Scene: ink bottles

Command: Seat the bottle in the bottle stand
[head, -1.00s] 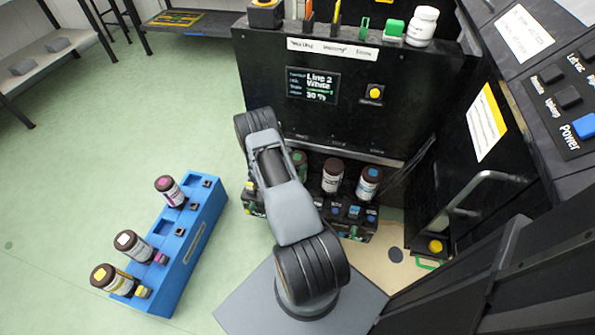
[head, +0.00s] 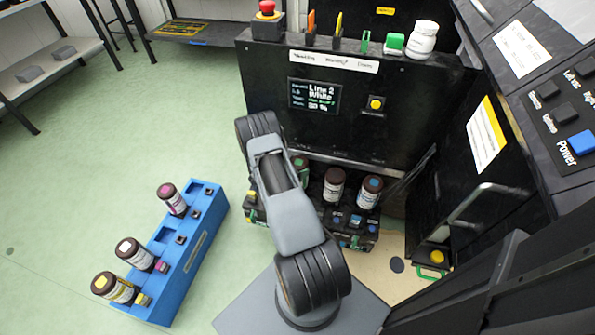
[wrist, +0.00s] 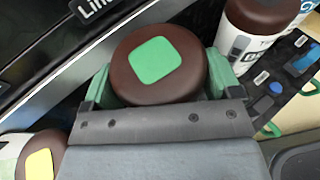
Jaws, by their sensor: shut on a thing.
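The bottle (wrist: 192,92), dark-capped with a green square on top, is held between the green fingers of my gripper (wrist: 158,88). In the head view a part of this bottle (head: 299,163) shows beside my arm, which hides my gripper there. It is at the left part of the black bottle stand (head: 358,244) at the foot of the machine. The bottle's lower part is hidden in the wrist view, so I cannot tell whether it rests in a slot.
A plain dark-capped bottle (head: 334,184) and a blue-marked bottle (head: 369,191) stand right of it. A yellow-marked bottle (wrist: 40,163) is close at lower left. A blue rack (head: 190,258) with several bottles stands on the floor. The machine front (head: 345,130) rises behind.

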